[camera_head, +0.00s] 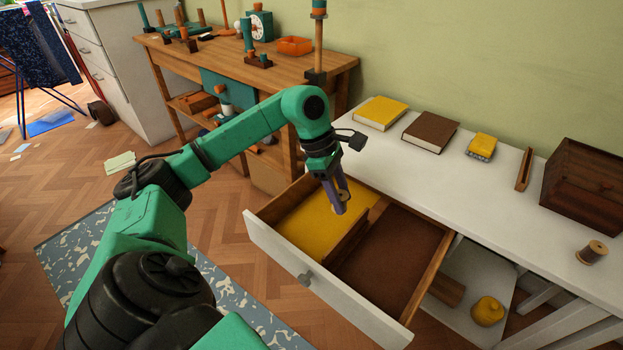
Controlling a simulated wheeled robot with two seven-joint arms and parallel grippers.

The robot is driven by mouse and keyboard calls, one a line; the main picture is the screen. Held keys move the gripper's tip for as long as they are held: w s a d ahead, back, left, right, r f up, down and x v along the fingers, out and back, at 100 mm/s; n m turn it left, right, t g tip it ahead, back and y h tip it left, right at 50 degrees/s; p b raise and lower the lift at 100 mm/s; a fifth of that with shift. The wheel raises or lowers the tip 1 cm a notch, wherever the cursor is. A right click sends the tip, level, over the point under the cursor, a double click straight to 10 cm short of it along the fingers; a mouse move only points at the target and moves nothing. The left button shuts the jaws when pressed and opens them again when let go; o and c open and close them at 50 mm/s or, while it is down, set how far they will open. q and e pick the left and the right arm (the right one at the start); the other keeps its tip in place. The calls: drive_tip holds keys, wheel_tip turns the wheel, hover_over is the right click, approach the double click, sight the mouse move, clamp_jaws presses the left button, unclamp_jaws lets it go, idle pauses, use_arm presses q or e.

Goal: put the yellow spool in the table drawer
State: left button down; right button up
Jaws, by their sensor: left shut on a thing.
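The table drawer (283,253) is pulled open below the white table top. A wooden divider splits it into a yellow-floored left compartment (305,226) and a brown-floored right compartment (393,262). My left gripper (341,204) points down over the yellow compartment, near the divider. It is shut on the yellow spool (342,195), which is small and mostly hidden between the fingers. I cannot tell if the spool touches the drawer floor. My right gripper is not in view.
On the white table (490,185) lie a yellow book (380,112), a brown book (431,131), a small yellow box (481,147), a wooden box (585,187) and a brown spool (592,252). A yellow pot (488,311) sits on the lower shelf. A workbench (270,75) stands behind my arm.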

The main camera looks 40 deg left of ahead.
use_arm(q)
drive_tip(key=w+a+r+n+t+y+b, duration=0.1)
drive_tip(key=a+r+n+t+y+b, duration=0.3)
drive_tip(key=a+n, duration=0.8)
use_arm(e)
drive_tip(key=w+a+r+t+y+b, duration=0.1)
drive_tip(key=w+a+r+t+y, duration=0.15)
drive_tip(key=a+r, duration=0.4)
use_arm(q)
drive_tip(key=d+f+n+b, duration=0.1)
drive_tip(key=f+b, duration=0.2)
drive_tip(key=f, duration=0.4)
drive_tip(key=d+f+n+b, duration=0.1)
drive_tip(key=f+b, duration=0.2)
drive_tip(key=f, duration=0.3)
drive_tip(key=d+f+b, duration=0.1)
drive_tip(key=f+b, duration=0.2)
drive_tip(key=f, duration=0.4)
drive_tip(key=shift+w+d+f+n+g, duration=0.15)
drive_tip(key=shift+d+f+n+g, duration=0.15)
drive_tip(key=shift+n+g, duration=0.1)
drive_tip(key=shift+r, duration=0.15)
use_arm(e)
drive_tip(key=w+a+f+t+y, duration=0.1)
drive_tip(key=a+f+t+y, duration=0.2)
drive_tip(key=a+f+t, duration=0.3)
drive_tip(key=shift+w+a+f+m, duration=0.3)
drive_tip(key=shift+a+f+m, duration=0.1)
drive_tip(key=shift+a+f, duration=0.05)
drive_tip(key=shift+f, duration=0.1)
